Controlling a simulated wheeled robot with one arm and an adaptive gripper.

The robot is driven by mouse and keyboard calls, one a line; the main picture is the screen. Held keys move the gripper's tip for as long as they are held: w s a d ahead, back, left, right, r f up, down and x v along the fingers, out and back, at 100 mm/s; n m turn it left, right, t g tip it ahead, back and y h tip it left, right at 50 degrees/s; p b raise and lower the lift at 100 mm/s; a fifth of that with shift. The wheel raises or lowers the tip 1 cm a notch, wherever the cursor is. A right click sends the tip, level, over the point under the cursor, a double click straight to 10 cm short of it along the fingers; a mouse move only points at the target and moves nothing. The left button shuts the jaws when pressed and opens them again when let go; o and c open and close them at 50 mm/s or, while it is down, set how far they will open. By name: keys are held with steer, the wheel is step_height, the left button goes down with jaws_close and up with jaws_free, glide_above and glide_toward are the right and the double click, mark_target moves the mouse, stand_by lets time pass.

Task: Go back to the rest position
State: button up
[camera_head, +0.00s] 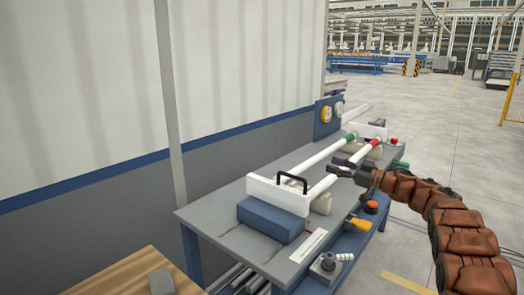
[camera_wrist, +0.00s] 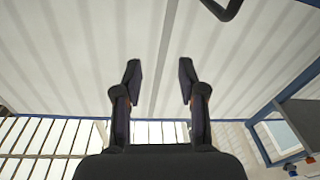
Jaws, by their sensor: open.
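My gripper (camera_head: 343,167) is at the end of my orange-covered arm, over the grey workbench (camera_head: 225,208) in the head view. In the wrist view my gripper (camera_wrist: 159,80) has its two dark fingers spread, with nothing between them. A white pipe with a green band (camera_head: 324,153) and a white pipe with a red band (camera_head: 357,158) lie side by side on supports on the bench. My gripper overlaps the red-banded pipe in the head view; its height above that pipe is hard to tell.
A white plate with a black handle (camera_head: 262,191) and a blue block (camera_head: 270,219) stand at the bench's near end. A tall wall (camera_head: 90,90) runs along the left. A wooden surface (camera_head: 110,278) is at lower left. Open floor (camera_head: 460,150) lies to the right.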

steer(key=w+d+r+m+t+h+p, duration=0.1)
steer(key=w+d+r+m+t+h, duration=0.1)
steer(key=d+r+m+t+h, duration=0.35)
steer(key=w+d+r+m+t+h+p, duration=0.1)
steer(key=w+d+r+m+t+h, duration=0.15)
steer(key=r+h, duration=0.5)
steer(key=s+d+m+g+h+p, duration=0.2)
steer(key=s+d+m+g+h, duration=0.35)
steer(key=s, duration=0.75)
steer(key=s+a+f+g+y+p, duration=0.1)
steer(key=s+a+f+g, duration=0.4)
steer(key=s, duration=1.3)
steer(key=s+a+f+g+y+p, duration=0.1)
steer(key=s+a+f+g, duration=0.4)
steer(key=s, duration=1.3)
steer(key=s+a+f+g+y+p, duration=0.1)
steer(key=s+a+f+g, duration=0.4)
steer(key=s, duration=1.3)
steer(key=a+f+p, duration=0.1)
steer(key=a+f, duration=0.3)
steer(key=a, duration=0.1)
steer(key=shift+p, duration=0.3)
steer(key=shift+c, duration=0.2)
